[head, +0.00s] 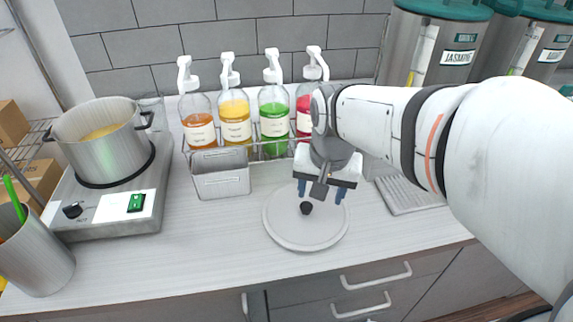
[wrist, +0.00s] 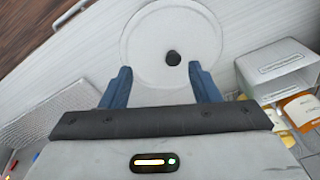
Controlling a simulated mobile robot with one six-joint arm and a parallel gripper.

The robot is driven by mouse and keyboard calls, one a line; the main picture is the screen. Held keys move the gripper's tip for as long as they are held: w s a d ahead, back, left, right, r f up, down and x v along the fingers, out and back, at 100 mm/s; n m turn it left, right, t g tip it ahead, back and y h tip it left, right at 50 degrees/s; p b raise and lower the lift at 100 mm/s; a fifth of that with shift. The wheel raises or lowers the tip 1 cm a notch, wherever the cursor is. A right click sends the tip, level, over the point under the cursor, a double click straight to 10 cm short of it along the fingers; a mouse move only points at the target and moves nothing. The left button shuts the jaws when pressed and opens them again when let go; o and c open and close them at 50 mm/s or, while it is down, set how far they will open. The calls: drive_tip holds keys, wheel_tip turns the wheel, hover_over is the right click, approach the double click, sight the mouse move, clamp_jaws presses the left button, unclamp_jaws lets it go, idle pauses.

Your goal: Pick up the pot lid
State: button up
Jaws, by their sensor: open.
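The pot lid (head: 305,232) is a round, pale disc with a black knob (head: 307,208) at its middle. It lies flat on the counter near the front. In the wrist view the lid (wrist: 150,45) and its knob (wrist: 173,58) show beyond the fingertips. My gripper (head: 321,195) is open, with its two blue fingers apart and nothing between them. It is above the back part of the lid, close to the knob. In the wrist view the gripper (wrist: 160,78) has the knob a little ahead of its fingertips, right of the middle of the gap.
A steel pot (head: 102,145) with yellow contents stands on a hot plate (head: 110,205) at the left. Pump bottles (head: 235,120) stand in a rack behind a grey bin (head: 221,180). A ridged tray (head: 408,195) is right of the lid. Counter left of the lid is clear.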

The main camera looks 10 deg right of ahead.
sight(307, 206)
drive_tip(key=w+f+m, duration=0.2)
drive_tip(key=w, duration=0.1)
drive_tip(key=w+f+m+g+b, duration=0.1)
drive_tip(key=w+f+m, duration=0.1)
drive_tip(key=w+f+m+g, duration=0.1)
drive_tip(key=w+f+m, duration=0.1)
drive_tip(key=w, duration=0.1)
drive_tip(key=shift+w+b, duration=0.35)
drive_tip(key=shift+b, duration=0.05)
drive_tip(key=shift+w+f+m, duration=0.1)
drive_tip(key=shift+f+m, duration=0.2)
drive_tip(key=shift+f, duration=0.05)
wheel_tip(307, 206, down, 7)
drive_tip(key=shift+f+p, duration=0.1)
drive_tip(key=shift+p, duration=0.45)
drive_tip(key=c, duration=1.2)
